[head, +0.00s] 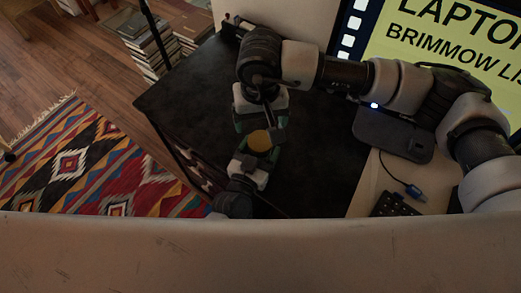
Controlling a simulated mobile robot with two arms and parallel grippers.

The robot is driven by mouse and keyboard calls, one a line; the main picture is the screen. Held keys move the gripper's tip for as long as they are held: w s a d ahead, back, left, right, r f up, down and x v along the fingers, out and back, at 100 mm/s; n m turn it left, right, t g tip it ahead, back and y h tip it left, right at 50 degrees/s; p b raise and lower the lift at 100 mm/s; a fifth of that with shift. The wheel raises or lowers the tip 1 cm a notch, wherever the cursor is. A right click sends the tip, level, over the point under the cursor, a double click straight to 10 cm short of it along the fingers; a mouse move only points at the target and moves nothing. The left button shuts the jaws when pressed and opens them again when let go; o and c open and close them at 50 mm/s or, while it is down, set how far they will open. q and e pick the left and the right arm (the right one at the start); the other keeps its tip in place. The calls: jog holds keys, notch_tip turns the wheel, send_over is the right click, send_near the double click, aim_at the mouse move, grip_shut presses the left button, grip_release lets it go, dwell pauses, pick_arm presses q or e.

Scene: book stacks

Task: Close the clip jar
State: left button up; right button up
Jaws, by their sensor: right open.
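The clip jar (259,141) shows as a small round amber-yellow shape on the dark table, between my two grippers. Most of its body is hidden, and I cannot tell how its lid or clip stands. My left gripper (252,162) is the lower one, close against the near side of the jar. Its fingers are too small and dark to show whether they grip it. My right gripper (264,124) is open just beyond the jar, its arm reaching in from the right. I cannot tell whether it touches the jar.
The black tabletop (190,95) is clear to the left. A bright yellow sign (440,40) stands behind. Book stacks (148,45) and a patterned rug (90,165) lie beyond the table.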

aim_at(260, 141)
pick_arm(q)
grip_shut()
dwell(0.4)
pick_arm(e)
jog(key=shift+f, duration=4.05)
